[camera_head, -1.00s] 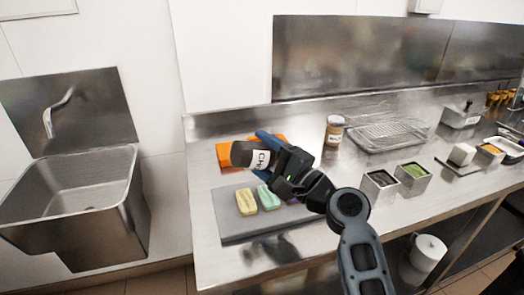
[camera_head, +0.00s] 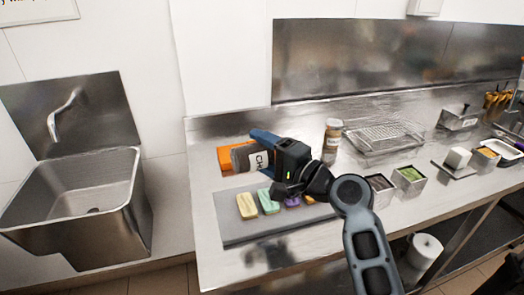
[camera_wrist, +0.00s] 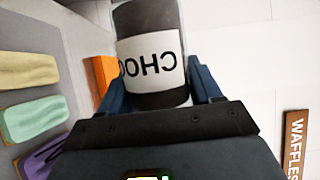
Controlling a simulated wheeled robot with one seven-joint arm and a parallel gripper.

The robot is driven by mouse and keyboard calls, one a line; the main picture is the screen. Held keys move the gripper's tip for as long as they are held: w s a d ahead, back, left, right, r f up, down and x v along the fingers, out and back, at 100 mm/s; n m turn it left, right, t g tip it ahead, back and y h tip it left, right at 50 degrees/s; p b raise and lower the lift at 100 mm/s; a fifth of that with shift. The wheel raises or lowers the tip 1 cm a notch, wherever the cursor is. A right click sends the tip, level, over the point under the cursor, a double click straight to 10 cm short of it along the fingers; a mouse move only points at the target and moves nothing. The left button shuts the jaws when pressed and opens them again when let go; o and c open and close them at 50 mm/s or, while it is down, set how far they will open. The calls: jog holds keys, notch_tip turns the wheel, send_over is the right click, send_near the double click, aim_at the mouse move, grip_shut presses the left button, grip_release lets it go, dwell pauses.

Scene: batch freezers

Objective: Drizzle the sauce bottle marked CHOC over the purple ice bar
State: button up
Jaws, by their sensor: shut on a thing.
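The dark brown sauce bottle (camera_head: 246,158) has a white label reading CHOC. It shows in the wrist view (camera_wrist: 150,50) between the blue fingers, its label upside down there. My gripper (camera_head: 262,155) is shut on it and holds it tilted, nearly level, above the back of the grey tray. The purple ice bar (camera_head: 292,201) lies on the tray, partly hidden by my gripper; its edge shows in the wrist view (camera_wrist: 42,157). The bottle is behind and left of the purple bar in the head view. No sauce is seen on the visible part of the bar.
A yellow bar (camera_head: 247,206) and a green bar (camera_head: 268,202) lie on the grey tray (camera_head: 240,233) beside the purple one. An orange block (camera_head: 228,159) is behind. Another labelled bottle (camera_head: 332,137) and a wire rack (camera_head: 375,136) stand to the right. A sink is at left.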

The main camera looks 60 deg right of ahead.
jog(key=shift+r+n, duration=0.15)
jog(key=shift+n, duration=0.15)
jog(key=shift+r+n+g, duration=1)
jog(key=shift+r+n, duration=0.5)
jog(key=shift+n, duration=0.4)
